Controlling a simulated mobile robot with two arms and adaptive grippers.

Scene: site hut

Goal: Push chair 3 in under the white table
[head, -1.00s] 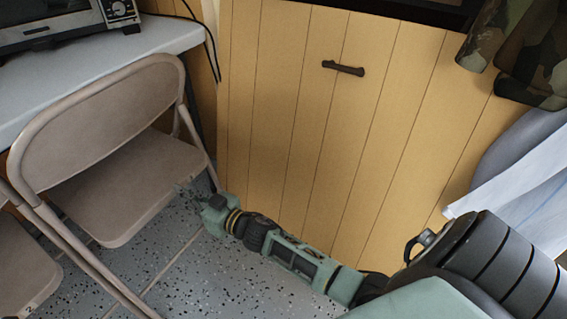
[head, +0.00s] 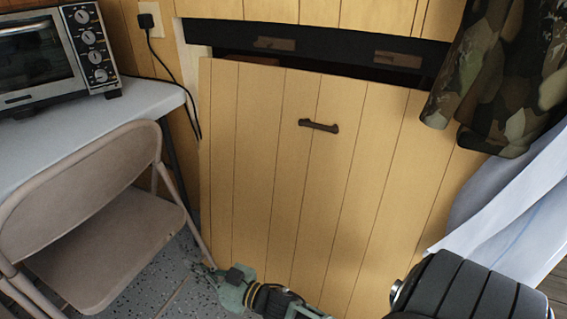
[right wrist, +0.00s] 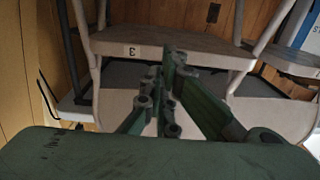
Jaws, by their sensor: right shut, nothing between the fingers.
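The beige folding chair (head: 110,245) stands at the white table (head: 95,118), its backrest frame overlapping the table edge in the head view. In the right wrist view a beige chair panel (right wrist: 190,45) carries a label with a 3. My right gripper (head: 208,272) is low by the floor, right of the chair seat and close to a chair leg. In the right wrist view its shut, empty fingers (right wrist: 170,62) show in front of the chair; I cannot tell whether they touch it. My left gripper is not in view.
A toaster oven (head: 50,62) stands on the table, with a cable hanging beside the wall. A wooden panel with a dark handle (head: 318,126) stands close on the right. Camouflage cloth (head: 500,75) hangs at right. Part of another chair (right wrist: 290,60) shows in the right wrist view.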

